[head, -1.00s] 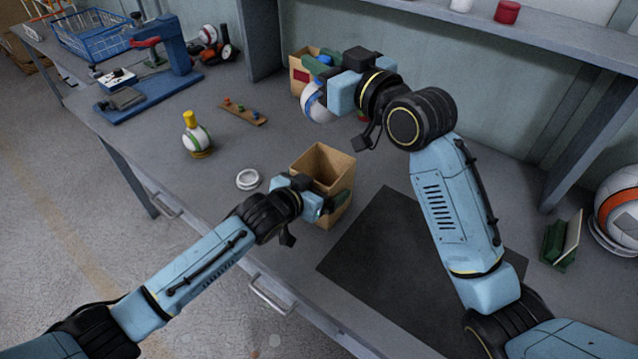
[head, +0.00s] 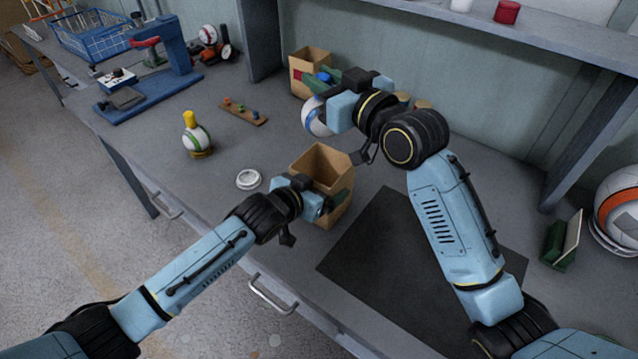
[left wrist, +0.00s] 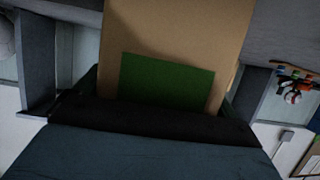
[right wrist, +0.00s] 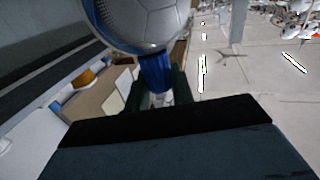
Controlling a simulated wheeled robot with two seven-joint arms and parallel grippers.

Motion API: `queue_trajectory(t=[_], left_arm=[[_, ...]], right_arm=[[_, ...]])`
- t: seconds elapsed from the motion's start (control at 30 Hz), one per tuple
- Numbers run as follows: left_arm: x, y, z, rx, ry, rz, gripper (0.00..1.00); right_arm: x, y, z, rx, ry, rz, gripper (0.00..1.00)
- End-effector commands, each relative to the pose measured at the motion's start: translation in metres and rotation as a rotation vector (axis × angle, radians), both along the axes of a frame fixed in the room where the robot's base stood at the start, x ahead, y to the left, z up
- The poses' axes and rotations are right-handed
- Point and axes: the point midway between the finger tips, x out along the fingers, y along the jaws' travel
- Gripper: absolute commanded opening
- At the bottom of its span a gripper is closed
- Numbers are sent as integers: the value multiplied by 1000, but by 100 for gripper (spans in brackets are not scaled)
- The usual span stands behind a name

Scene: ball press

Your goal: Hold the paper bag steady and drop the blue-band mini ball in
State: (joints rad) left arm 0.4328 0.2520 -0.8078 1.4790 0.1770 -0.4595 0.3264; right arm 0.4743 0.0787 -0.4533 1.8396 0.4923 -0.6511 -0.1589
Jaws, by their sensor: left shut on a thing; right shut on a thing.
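The open brown paper bag (head: 322,160) stands upright on the bench. My right gripper (head: 338,86) is shut on the ball's blue stem, which shows between green fingers in the right wrist view (right wrist: 155,72). The right arm hides part of the ball.
A second paper bag (head: 302,80) stands at the back wall. A white ring (head: 248,180), a green-band ball (head: 196,138) and a pegged wooden strip (head: 244,112) lie left of the held bag. A dark mat (head: 400,265) lies to its right, with a large orange-band ball (head: 618,205) beyond.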

Motion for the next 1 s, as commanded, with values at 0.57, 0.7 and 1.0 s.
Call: queue_trajectory(t=[0.57,0.7,1.0], left_arm=[[0,0,0,0,0,0,73],[0,0,0,0,0,0,73],[0,0,0,0,0,0,73]], right_arm=[[0,0,-42,0,2,0,0],[0,0,-52,-1,2,0,0],[0,0,-73,-2,1,-1,0]])
